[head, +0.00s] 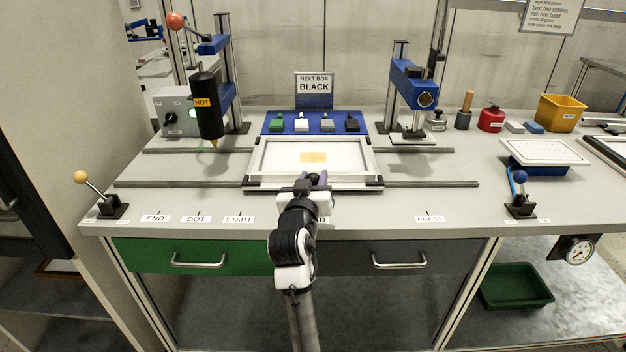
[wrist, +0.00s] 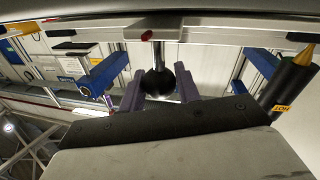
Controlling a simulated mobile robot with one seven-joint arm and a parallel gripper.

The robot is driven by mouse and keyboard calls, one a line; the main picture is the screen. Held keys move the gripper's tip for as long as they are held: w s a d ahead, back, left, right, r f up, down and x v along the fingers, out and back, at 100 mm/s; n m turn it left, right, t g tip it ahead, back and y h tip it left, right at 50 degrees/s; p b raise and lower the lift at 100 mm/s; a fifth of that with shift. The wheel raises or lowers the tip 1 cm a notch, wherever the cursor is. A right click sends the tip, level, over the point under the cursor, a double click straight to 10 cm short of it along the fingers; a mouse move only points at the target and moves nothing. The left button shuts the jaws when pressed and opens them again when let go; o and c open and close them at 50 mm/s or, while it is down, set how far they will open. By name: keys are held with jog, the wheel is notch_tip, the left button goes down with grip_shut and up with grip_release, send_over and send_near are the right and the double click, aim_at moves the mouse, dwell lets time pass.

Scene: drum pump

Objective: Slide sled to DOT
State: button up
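The sled (head: 256,168) is a white-framed tray on two rails at the middle of the bench, with a tan patch on its white sheet. The DOT label (head: 196,219) is on the bench's front edge, left of the sled, between END and START. My gripper (head: 316,177) is at the sled's front edge. In the wrist view its two purple-grey fingers (wrist: 159,88) stand either side of a dark round knob (wrist: 158,82) on a post. Whether both fingers press on the knob is not clear. My arm covers most of a label below the sled.
A black HOT tool (head: 206,108) hangs over the rails (head: 205,184) at left. A blue press (head: 413,88) stands at right, behind the PRESS label (head: 429,218). Levers stand at the front left (head: 92,190) and right (head: 520,190). A blue rack (head: 314,118) is behind the sled.

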grip_shut()
jog(key=a+b, duration=0.3)
jog(key=a, duration=2.4)
jog(key=shift+b, duration=0.35)
jog(key=o, duration=0.7)
grip_release()
jog(key=s+a, duration=0.1)
jog(key=s, duration=0.3)
jog(key=s+b, duration=0.1)
jog(key=s, duration=0.4)
jog(key=s+a+b, duration=0.1)
jog(key=s, duration=0.3)
jog(key=shift+s+a, duration=0.3)
